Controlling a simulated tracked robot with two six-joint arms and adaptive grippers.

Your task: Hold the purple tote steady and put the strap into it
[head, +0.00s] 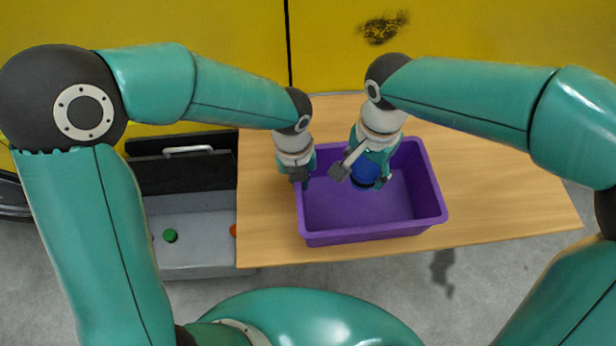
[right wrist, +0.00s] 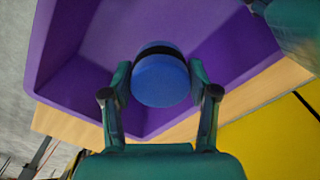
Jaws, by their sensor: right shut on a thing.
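The purple tote (head: 430,195) stands open on the wooden table. My right gripper (head: 369,178) reaches down over the tote's opening. It is shut on the strap (head: 364,171), a blue rounded roll with a dark band. In the right wrist view the strap (right wrist: 160,82) sits between both fingers, with the tote (right wrist: 95,90) behind it. I cannot tell whether the strap touches the tote's floor. My left gripper (head: 302,180) is at the tote's left wall, pointing down. Its fingers are mostly hidden, so its grip on the rim is unclear.
The table (head: 500,190) is bare to the right of the tote. A grey bin (head: 195,250) left of the table has a green item (head: 170,236) and an orange item (head: 234,230) in it. A yellow wall (head: 230,30) stands behind.

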